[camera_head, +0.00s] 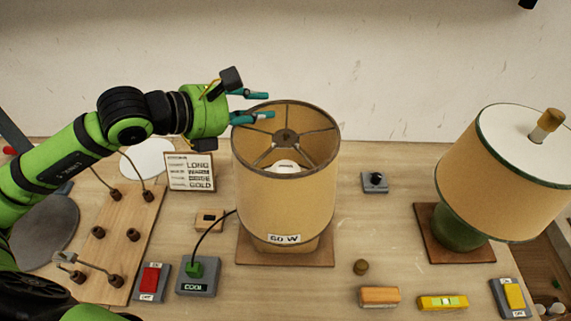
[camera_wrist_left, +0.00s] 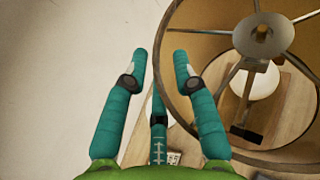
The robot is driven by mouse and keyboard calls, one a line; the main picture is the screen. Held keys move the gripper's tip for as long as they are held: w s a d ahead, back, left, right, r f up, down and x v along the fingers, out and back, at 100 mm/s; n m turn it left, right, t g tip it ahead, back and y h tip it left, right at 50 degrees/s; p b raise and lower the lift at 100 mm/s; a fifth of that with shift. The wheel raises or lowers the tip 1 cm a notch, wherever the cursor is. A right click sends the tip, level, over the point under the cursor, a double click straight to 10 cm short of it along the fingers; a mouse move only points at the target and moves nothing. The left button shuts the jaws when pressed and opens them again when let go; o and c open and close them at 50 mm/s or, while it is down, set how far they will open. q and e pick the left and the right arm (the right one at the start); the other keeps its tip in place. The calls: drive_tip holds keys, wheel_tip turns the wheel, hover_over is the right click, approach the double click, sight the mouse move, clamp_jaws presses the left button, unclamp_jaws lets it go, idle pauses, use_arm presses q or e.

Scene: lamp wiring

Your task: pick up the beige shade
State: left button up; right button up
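The beige shade (camera_head: 286,211) is a drum with a dark rim, an open spoked top and a "60 W" label. It stands over a white bulb (camera_head: 283,167) on a square wooden base (camera_head: 320,255). My left gripper (camera_head: 264,105) is at the shade's back left rim, its fingers apart and empty. In the left wrist view, the left gripper (camera_wrist_left: 160,65) has the shade's rim (camera_wrist_left: 158,85) passing behind its right finger. I cannot tell whether they touch. My right gripper is not in view.
A second lamp (camera_head: 495,160) with a beige shade, white top and green base stands at the right. A sign (camera_head: 190,171), a peg board (camera_head: 120,240) and a wired green plug box (camera_head: 198,278) are left. Small blocks, including an orange one (camera_head: 380,296), lie in front.

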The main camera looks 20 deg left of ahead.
use_arm(q)
drive_tip(key=shift+w+d+f, duration=0.2)
drive_tip(key=shift+w+d, duration=0.05)
drive_tip(key=shift+w, duration=0.05)
clamp_jaws()
drive_tip(key=shift+r, duration=0.15)
